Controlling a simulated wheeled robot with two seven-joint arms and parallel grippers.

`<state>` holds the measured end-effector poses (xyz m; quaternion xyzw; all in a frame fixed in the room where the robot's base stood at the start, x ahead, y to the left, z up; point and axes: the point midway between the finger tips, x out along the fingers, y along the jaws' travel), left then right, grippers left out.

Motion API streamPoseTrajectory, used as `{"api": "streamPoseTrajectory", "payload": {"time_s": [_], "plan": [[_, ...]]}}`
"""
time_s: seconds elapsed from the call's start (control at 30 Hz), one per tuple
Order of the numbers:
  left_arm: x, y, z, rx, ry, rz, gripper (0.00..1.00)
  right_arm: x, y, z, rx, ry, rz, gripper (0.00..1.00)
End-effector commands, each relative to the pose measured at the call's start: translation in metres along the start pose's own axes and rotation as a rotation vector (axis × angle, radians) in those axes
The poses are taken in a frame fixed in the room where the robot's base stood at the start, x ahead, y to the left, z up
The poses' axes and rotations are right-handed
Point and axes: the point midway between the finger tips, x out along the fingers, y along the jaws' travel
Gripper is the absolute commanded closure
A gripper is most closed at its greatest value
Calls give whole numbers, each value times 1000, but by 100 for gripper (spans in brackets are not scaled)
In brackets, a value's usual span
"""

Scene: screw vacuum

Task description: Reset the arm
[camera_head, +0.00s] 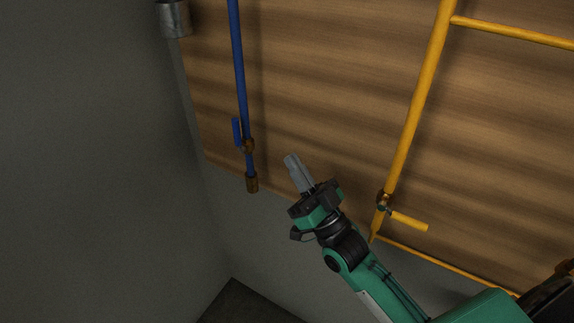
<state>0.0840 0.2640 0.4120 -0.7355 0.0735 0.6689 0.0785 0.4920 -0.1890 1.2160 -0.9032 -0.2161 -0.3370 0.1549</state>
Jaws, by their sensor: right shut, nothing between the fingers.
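My right arm comes in from the lower right, green and black. Its right gripper (294,164) points up and left with its grey fingers together and nothing between them. The gripper is in front of the wall, between the blue pipe and the yellow pipe, and appears apart from both. My left gripper is not in view.
A blue pipe (238,60) with a blue-handled valve (238,133) hangs left of the gripper. A yellow pipe (420,95) with a yellow valve handle (409,221) stands to its right. A wood panel (330,80) backs both. The grey wall (80,160) at left is bare.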

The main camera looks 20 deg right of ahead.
Motion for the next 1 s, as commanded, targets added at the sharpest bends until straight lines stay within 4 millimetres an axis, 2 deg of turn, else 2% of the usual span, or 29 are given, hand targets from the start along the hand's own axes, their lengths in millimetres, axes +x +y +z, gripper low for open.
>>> {"api": "streamPoseTrajectory", "payload": {"time_s": [0.1,0.47,0.57,0.67,0.77,0.8,0.87,0.9,0.97,1.0], "plan": [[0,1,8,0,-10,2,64,0,0,-1,0,0,0,100],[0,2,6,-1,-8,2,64,0,0,0,1,-1,0,100],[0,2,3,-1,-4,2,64,-4,5,11,-4,-26,13,100],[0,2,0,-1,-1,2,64,-17,20,44,-19,-103,49,100],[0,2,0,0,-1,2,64,-45,43,100,-44,-235,108,100],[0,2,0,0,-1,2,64,-60,53,125,-55,-298,134,100],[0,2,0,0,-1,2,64,-87,66,161,-69,-394,171,100],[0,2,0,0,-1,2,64,-106,75,184,-79,-458,194,100],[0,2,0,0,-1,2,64,-138,86,216,-91,-553,228,100],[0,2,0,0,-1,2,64,-160,92,236,-99,-616,248,100]]}}
